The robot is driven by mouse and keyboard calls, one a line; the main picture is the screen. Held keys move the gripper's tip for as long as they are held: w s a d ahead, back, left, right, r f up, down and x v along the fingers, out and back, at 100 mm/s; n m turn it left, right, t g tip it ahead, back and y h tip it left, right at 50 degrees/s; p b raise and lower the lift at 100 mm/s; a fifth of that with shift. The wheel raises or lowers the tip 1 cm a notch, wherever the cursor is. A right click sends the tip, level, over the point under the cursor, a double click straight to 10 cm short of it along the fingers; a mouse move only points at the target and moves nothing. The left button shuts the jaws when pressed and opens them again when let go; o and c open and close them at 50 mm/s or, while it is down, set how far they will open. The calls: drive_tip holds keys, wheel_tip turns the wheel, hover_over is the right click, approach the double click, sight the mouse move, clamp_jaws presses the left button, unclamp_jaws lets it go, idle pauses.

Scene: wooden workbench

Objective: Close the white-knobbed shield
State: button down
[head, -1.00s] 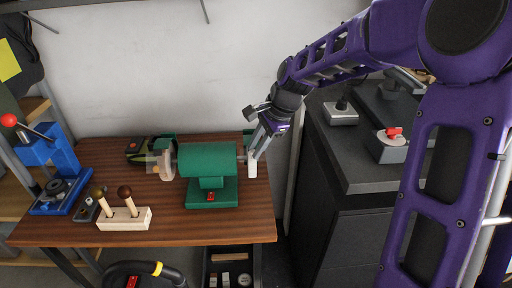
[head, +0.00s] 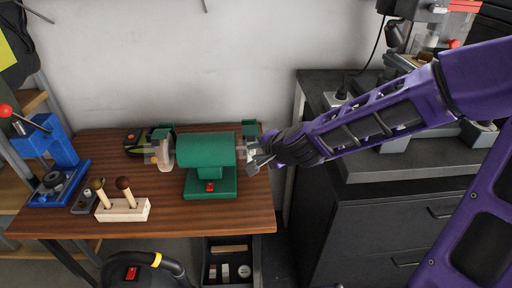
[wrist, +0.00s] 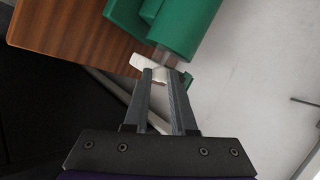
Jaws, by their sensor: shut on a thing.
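The green bench grinder (head: 206,151) stands on the wooden workbench, with a wheel at each end. My gripper (head: 255,152) is at its right end, reaching in from the right. In the wrist view my gripper (wrist: 160,75) has its fingertips close together at a pale part beside the green body. They are shut on what seems to be the white-knobbed shield. The knob is mostly hidden by the fingers, and the shield's angle cannot be told. A clear shield (head: 151,156) shows by the left wheel.
A wooden block with two handled tools (head: 123,210) and a blue press (head: 57,165) stand on the left of the bench (head: 225,216). A dark cabinet (head: 375,215) stands to the right. The bench front is fairly clear.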

drive_tip(key=shift+f+n+t+y, duration=0.3)
drive_tip(key=shift+f+n+t, duration=0.2)
drive_tip(key=shift+f+t, duration=0.85)
drive_tip(key=shift+r+t, duration=0.15)
drive_tip(key=shift+t, duration=0.4)
drive_tip(key=c, duration=0.7)
unclamp_jaws()
drive_tip(key=shift+w, duration=0.1)
drive_tip(key=shift+c, duration=0.2)
